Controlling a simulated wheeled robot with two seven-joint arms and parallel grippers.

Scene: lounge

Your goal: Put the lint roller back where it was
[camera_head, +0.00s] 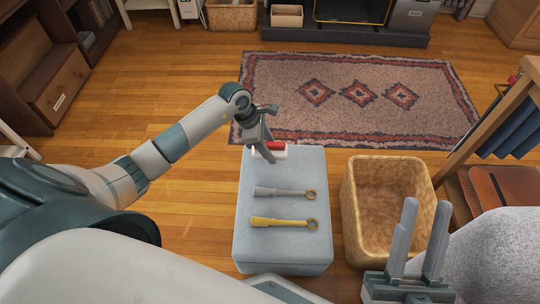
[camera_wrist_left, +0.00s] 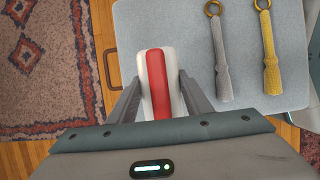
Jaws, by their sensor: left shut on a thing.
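My right gripper (camera_head: 418,240) is at the lower right, fingers apart and empty, in front of the wicker basket.
A patterned rug (camera_head: 290,75) lies beyond. A wooden rack (camera_head: 490,118) is at the right.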

